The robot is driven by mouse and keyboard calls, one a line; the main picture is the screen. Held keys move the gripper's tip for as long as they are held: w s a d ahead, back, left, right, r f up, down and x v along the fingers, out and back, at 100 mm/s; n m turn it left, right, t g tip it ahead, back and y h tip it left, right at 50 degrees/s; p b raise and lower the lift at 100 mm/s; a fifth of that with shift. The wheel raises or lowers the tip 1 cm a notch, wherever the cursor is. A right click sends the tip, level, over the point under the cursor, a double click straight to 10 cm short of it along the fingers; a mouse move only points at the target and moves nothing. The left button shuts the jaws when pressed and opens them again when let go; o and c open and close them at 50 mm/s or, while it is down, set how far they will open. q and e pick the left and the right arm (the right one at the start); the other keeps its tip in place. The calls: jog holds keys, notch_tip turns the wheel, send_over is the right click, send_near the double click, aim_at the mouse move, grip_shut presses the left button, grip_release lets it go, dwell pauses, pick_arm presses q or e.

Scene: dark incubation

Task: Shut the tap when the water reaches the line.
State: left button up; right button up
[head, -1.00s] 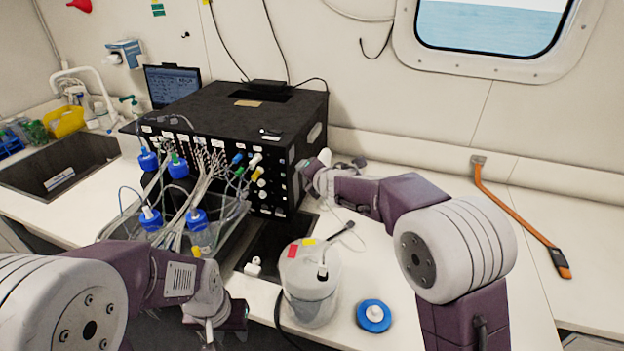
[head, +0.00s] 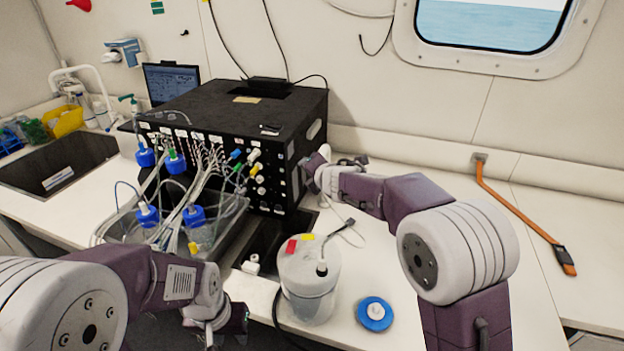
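A translucent white container (head: 308,280) with red and yellow labels stands on the bench at front centre. A dark lead or tube runs to a fitting on its top. I cannot make out a water level or a line on it. A white curved tap (head: 85,72) stands by the sink at far left, with a green-handled fitting (head: 130,98) beside it. My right gripper (head: 312,168) is at the right side of the black box, its fingers partly hidden. My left gripper (head: 236,319) hangs low, left of the container, dark and apart from it; its opening is unclear.
The black box (head: 265,115) carries many tubes and knobs. Blue-capped bottles (head: 195,217) stand in a tray before it. A blue round lid (head: 374,314) lies right of the container. An orange-handled tool (head: 520,220) lies on the right bench, which is otherwise clear.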

jog(key=m+t+y+b, duration=0.1)
jog(key=b, duration=0.5)
jog(key=m+t+y+b, duration=0.1)
jog(key=m+b, duration=0.1)
jog(key=b, duration=0.4)
jog(key=m+t+y+b, duration=0.1)
jog(key=t+y+b, duration=0.1)
jog(key=b, duration=0.5)
jog(key=shift+d+f, duration=0.1)
jog(key=shift+f, duration=0.2)
jog(key=shift+r+m+t+b, duration=0.3)
jog(key=shift+m+b, duration=0.1)
jog(key=shift+b, duration=0.4)
jog(key=o, duration=1.4)
jog(key=shift+c, duration=0.2)
jog(key=v, duration=0.9)
jog(key=shift+b, duration=0.3)
jog(key=shift+d, duration=0.1)
